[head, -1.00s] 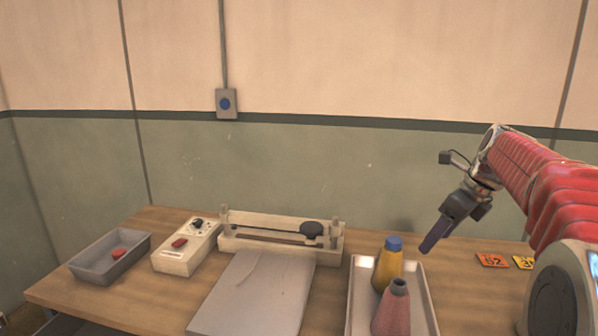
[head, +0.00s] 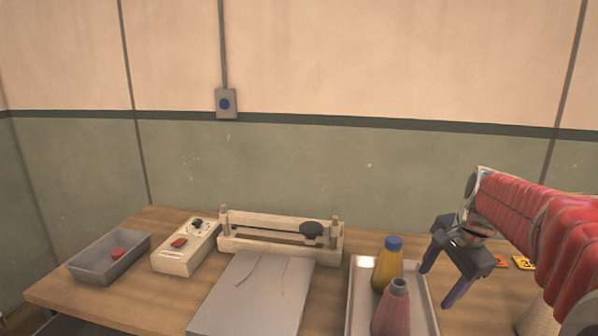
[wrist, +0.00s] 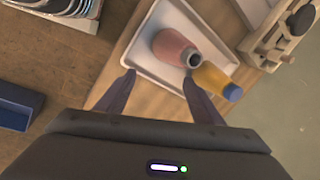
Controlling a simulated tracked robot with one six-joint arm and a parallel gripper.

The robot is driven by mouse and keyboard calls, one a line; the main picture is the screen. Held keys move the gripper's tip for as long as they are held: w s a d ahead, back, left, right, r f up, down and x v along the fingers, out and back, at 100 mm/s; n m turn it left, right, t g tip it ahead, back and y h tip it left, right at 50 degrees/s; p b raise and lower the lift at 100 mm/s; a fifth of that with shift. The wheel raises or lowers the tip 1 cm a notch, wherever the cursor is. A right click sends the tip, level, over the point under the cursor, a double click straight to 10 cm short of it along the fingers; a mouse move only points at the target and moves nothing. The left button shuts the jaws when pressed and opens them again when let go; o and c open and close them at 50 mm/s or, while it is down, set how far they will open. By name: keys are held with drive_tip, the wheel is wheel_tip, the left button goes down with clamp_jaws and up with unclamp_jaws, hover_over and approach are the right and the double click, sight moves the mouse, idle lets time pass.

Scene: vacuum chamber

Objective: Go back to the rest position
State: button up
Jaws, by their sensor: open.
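My gripper (head: 441,282) is in the head view at the right, above the table beside the right edge of the white tray. Its two dark fingers are spread apart and point down, with nothing between them. In the wrist view my gripper (wrist: 157,92) is open, its fingers on either side of the tray's near end. My red-sleeved arm reaches in from the right edge of the head view and covers part of the table there.
The white tray (head: 362,278) holds a yellow bottle with a blue cap (head: 388,268) and a pink bottle (head: 392,312). A grey board (head: 252,295), wooden frame device (head: 280,245), switch box (head: 185,250) and grey bin (head: 92,268) stand leftward. Number tags (head: 523,263) lie right. A blue box (wrist: 18,108) shows in the wrist view.

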drive_tip(key=s+a+f+n+t, duration=0.1)
drive_tip(key=s+a+n, duration=0.6)
drive_tip(key=s, duration=0.4)
drive_tip(key=s+a+f+n+t, duration=0.1)
drive_tip(key=s+a+n, duration=0.6)
drive_tip(key=s, duration=0.4)
drive_tip(key=shift+s+a+f+n+t+h, duration=0.2)
drive_tip(key=shift+f+n+t+h, duration=0.1)
drive_tip(key=shift+n+h, duration=0.15)
drive_tip(key=shift+c, duration=0.5)
